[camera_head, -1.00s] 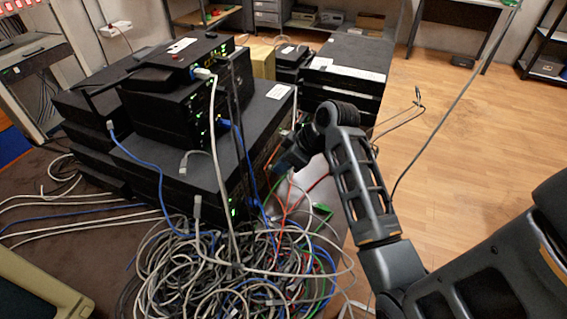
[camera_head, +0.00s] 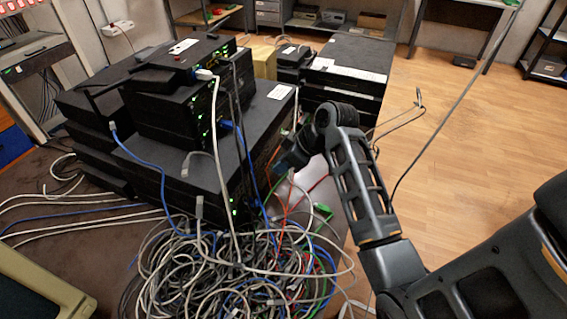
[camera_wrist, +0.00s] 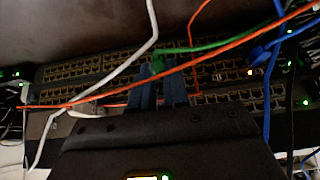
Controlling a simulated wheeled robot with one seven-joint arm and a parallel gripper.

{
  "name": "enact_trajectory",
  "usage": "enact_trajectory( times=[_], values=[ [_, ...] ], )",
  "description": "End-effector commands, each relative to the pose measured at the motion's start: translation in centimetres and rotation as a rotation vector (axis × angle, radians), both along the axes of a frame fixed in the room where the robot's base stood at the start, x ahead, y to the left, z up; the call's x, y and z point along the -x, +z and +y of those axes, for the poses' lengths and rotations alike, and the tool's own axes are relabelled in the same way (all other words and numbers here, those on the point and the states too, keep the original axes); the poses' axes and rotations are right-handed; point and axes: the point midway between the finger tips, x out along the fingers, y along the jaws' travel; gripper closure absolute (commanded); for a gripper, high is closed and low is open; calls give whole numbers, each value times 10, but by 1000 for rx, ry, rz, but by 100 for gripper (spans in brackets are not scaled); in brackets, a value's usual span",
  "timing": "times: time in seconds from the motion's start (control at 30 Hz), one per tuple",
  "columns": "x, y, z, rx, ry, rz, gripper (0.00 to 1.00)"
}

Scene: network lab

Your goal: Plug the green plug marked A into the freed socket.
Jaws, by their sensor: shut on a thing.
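My gripper (camera_wrist: 163,88) is shut on a green plug (camera_wrist: 158,62) in front of rows of sockets in the wrist view. A green cable runs from the plug to the upper right. The letter on the plug cannot be read. The socket panel (camera_wrist: 85,68) spans the wrist view. My fingers hide part of it, and I cannot tell which socket is the freed one or whether the plug touches one. In the head view my gripper (camera_head: 290,158) is beside the right side of the black equipment stack (camera_head: 252,130). Another green connector (camera_head: 322,211) lies on the cable pile.
An orange cable (camera_wrist: 225,43) and a white cable (camera_wrist: 137,60) cross near my fingers. Blue cables (camera_wrist: 267,105) hang at the right. A tangled cable pile (camera_head: 225,270) lies below the stack. The wooden floor (camera_head: 460,130) at the right is mostly clear.

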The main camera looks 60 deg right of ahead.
Motion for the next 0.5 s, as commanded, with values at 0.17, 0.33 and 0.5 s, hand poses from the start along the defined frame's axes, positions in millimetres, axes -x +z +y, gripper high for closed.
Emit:
enact_trajectory(
  times=[0.17, 0.33, 0.5],
  values=[
    [-2, 0, 0, 0, 0, 0, 100],
    [-4, 0, 0, 0, 0, 0, 100],
    [-6, 0, 1, 0, 0, 0, 100]
  ],
)
